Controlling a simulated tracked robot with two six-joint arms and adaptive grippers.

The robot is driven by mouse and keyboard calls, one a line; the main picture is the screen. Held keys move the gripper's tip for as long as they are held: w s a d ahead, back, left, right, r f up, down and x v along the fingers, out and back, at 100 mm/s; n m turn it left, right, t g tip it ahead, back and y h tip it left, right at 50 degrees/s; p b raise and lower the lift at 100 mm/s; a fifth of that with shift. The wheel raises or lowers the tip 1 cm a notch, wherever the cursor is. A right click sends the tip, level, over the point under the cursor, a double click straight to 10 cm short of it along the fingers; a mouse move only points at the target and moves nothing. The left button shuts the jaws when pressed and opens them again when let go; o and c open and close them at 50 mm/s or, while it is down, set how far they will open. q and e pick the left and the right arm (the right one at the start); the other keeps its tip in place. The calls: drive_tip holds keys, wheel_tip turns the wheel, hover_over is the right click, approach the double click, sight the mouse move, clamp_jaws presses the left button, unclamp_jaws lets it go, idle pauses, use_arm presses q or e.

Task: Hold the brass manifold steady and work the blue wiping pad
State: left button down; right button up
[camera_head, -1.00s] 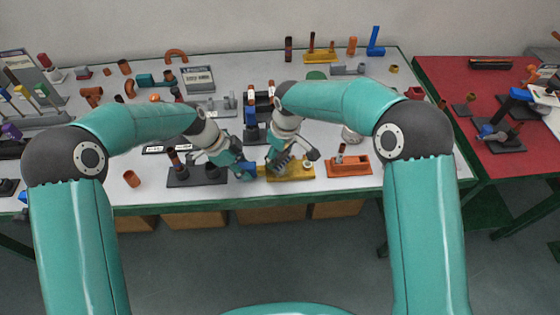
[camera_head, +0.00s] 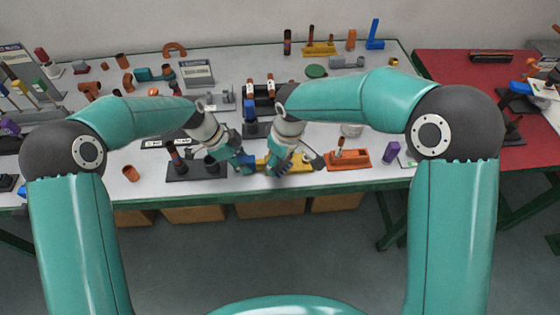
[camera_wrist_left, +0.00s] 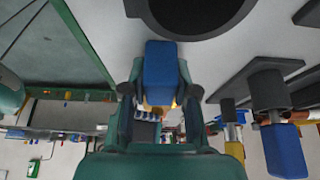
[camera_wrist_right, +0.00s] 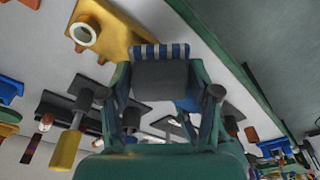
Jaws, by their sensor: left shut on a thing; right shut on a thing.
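The yellow brass manifold (camera_head: 300,161) lies at the table's front edge, partly hidden by my right gripper (camera_head: 277,168). In the right wrist view its body (camera_wrist_right: 112,28) shows with a round open port. My right gripper is shut on a grey block (camera_wrist_right: 160,80) with a blue and white striped pad (camera_wrist_right: 160,51) at its far end. Whether the pad touches the manifold I cannot tell. My left gripper (camera_head: 247,163), just left of the right one, is shut on a blue block (camera_wrist_left: 161,72). A yellow part shows behind this block; whether they are joined is unclear.
A dark stand with posts (camera_head: 190,172) lies just left of the grippers. An orange base with a post (camera_head: 347,160) and a purple piece (camera_head: 390,151) lie to the right. A blue-topped dark fixture (camera_head: 256,128) stands behind. Cardboard boxes (camera_head: 195,214) sit below.

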drive_tip(key=shift+r, duration=2.75)
use_arm(q)
drive_tip(key=c, duration=0.8)
unclamp_jaws()
drive_tip(key=v, duration=1.2)
drive_tip(key=shift+s+f, duration=0.1)
drive_tip(key=shift+f, duration=0.05)
use_arm(e)
drive_tip(key=shift+s, duration=0.15)
